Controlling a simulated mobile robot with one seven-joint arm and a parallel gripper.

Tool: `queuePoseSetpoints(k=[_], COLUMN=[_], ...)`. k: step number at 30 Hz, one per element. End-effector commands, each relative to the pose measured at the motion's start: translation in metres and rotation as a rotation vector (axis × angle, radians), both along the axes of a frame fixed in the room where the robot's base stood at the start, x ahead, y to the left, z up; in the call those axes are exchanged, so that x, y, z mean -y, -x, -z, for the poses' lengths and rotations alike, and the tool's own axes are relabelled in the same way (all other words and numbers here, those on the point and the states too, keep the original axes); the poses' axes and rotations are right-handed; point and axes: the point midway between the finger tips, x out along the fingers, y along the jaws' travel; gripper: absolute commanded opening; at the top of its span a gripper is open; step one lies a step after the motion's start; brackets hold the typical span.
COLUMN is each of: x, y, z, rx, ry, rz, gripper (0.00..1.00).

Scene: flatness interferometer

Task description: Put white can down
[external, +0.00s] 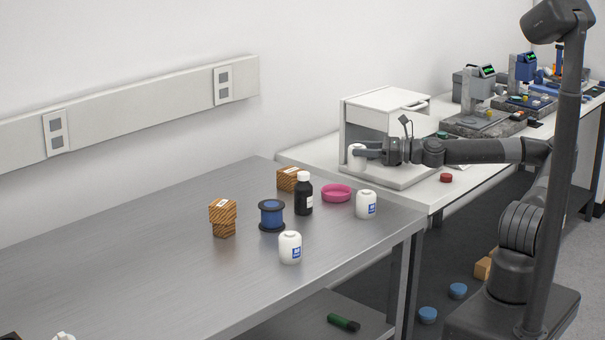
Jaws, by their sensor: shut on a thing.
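My gripper (366,152) is shut on a small white can (356,158). My arm reaches in from the right, and the can is at the left end of the jaws. The can is in front of a white cabinet-like box, above or at its pale base plate; I cannot tell whether it touches the plate. Two other white cans with blue labels stand upright on the steel table: one near its right edge (366,205), one nearer the camera (290,248).
The steel table (130,265) also holds a pink dish (336,193), a black bottle (304,195), a blue spool (271,216) and striped boxes (222,217). Its left part is mostly clear. The white box (385,110) stands on a white bench with a red puck (446,178) and instruments (485,105).

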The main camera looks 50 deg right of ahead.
Motion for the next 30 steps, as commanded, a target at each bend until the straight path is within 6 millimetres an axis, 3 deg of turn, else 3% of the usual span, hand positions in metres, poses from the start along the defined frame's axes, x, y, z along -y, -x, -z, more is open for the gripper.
queuePoseSetpoints(k=[3, 9, 14, 21, 30], x=[-0.024, -0.048, -0.053, -0.052, -0.052], y=[-0.014, -0.030, -0.034, -0.034, -0.034], z=[0.016, 0.033, 0.041, 0.074, 0.077], rx=[-0.001, 0.001, 0.000, 0.000, 0.001], ry=[0.001, 0.001, 0.000, -0.002, 0.000], rz=[-0.004, 0.000, 0.001, 0.003, 0.002], gripper=[0.20, 0.20, 0.20, 0.20, 0.20])
